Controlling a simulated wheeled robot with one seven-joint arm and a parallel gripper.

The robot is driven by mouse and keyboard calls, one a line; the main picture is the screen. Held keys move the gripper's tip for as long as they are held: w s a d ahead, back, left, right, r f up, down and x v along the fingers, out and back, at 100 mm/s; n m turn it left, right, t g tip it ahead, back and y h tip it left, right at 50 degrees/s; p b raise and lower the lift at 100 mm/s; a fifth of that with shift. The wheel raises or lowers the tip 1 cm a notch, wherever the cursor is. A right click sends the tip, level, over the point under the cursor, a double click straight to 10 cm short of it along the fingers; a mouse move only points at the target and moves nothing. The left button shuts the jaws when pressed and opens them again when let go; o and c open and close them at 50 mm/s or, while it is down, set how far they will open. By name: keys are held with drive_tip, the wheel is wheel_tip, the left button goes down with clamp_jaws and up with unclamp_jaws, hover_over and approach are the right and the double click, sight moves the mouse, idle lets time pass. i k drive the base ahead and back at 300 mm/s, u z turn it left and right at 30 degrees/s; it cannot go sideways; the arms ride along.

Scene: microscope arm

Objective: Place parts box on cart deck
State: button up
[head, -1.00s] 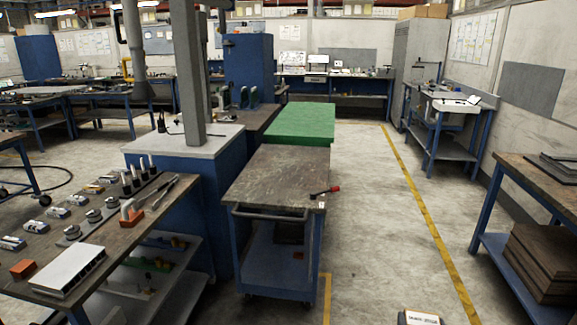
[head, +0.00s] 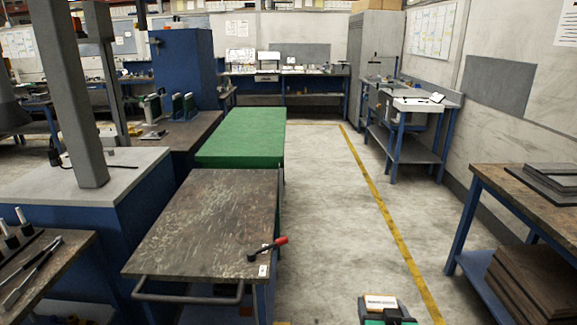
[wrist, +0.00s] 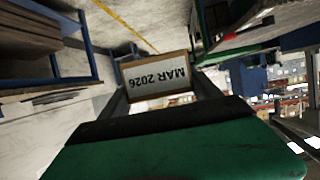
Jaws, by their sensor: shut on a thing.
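The parts box (wrist: 155,76) is in my gripper (wrist: 158,92), with its "MAR 2026" label facing the wrist camera. The two dark fingers are shut on its sides. The cart deck (head: 205,225) is a worn dark brown top on a blue frame, left of the box. The box is apart from the deck, out over the aisle side.
A tool with a red handle (head: 268,249) lies at the deck's right edge. A green-topped table (head: 243,137) stands just behind the cart. A bench with tools (head: 35,275) is at left, another with dark plates (head: 530,195) at right. The floor aisle between is clear.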

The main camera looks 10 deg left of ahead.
sight(228, 201)
drive_tip(key=i, duration=3.5)
drive_tip(key=u, duration=5.2)
